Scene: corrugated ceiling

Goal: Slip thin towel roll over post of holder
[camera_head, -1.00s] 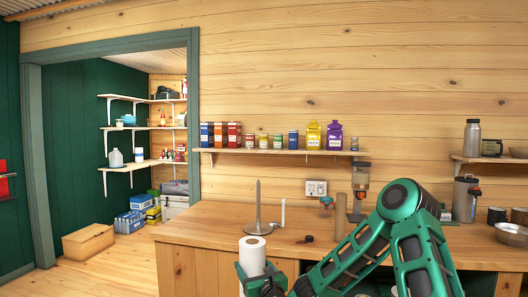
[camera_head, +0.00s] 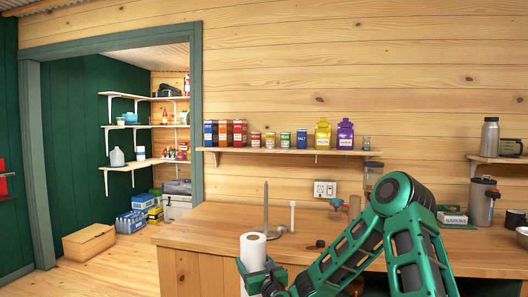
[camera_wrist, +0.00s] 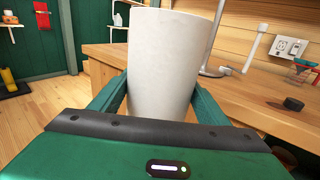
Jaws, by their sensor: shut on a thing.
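The white towel roll (camera_head: 253,248) is upright in my gripper (camera_head: 258,270), in front of the counter's front edge. In the wrist view the roll (camera_wrist: 165,60) fills the middle, with a green finger pressed to each side. The holder's thin metal post (camera_head: 266,208) stands upright on a round base (camera_head: 283,229) on the counter, behind the roll and slightly right. The roll's top is near base height in the head picture, well below the post's tip, and the post is outside the roll. In the wrist view the roll partly hides the holder (camera_wrist: 218,71).
The wooden counter (camera_head: 205,232) has a small dark round thing (camera_head: 320,244) right of the holder. A thin white upright piece (camera_head: 292,215) stands beside the post. A shelf (camera_head: 290,151) with tins and bottles hangs above. My arm covers the counter's right middle.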

